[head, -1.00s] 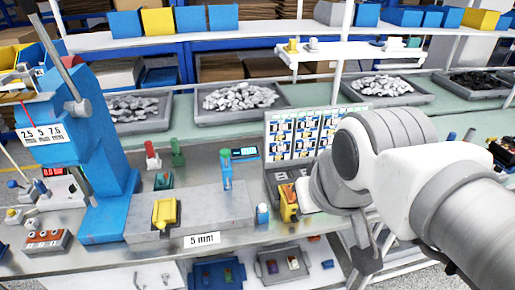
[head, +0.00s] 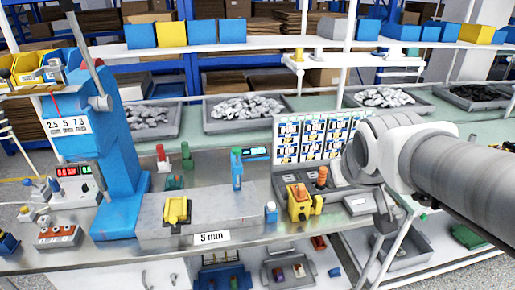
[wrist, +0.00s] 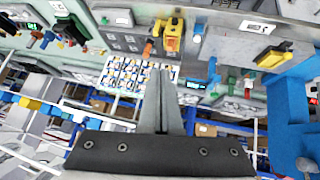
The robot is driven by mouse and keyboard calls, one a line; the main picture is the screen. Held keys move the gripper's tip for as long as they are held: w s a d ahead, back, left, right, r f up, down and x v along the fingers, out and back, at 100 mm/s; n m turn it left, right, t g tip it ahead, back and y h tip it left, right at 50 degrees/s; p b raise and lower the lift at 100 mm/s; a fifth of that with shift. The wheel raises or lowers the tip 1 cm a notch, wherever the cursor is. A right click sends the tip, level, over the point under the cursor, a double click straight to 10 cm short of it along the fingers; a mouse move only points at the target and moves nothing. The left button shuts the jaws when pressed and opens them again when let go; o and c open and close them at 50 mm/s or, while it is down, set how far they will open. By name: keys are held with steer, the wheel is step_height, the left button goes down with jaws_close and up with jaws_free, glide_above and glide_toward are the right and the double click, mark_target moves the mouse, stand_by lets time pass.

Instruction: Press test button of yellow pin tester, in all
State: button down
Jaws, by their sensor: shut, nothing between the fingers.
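A yellow tester (head: 300,206) with an orange-brown top stands at the front of the grey fixture below the chart board. It also shows upside down in the wrist view (wrist: 173,36). A second yellow device (head: 176,210) sits on the grey block labelled "5 mm"; it shows at the right of the wrist view (wrist: 272,57). I cannot tell for certain which is the pin tester, and no test button is clearly readable. My gripper (wrist: 165,72) is shut and empty, its fingers apart from both. In the head view my gripper is mostly hidden by my wrist, right of the fixture.
An orange knob (head: 322,177) stands behind the yellow tester. A blue post with green top (head: 237,170) and a small blue-capped bottle (head: 271,212) stand to its left. A tall blue press (head: 115,175) is at left. The chart board (head: 312,138) rises behind the fixture.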

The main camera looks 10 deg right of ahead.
steer(key=w+d+f+t+h+b, duration=0.1)
steer(key=w+d+f, duration=0.15)
steer(key=d, duration=0.25)
steer(key=w+d+f+h+b, duration=0.1)
steer(key=w+d+f+b, duration=0.1)
steer(key=w+d, duration=0.15)
steer(key=n+y+b, duration=0.7)
steer(key=n+y, duration=0.1)
glide_toward(303, 218)
steer(key=s+a+f, duration=0.2)
steer(key=s+f, duration=0.4)
steer(key=shift+s, duration=0.15)
steer(key=shift+w+a+p, duration=0.2)
steer(key=shift+w+p, duration=0.4)
steer(key=shift+w, duration=3.8)
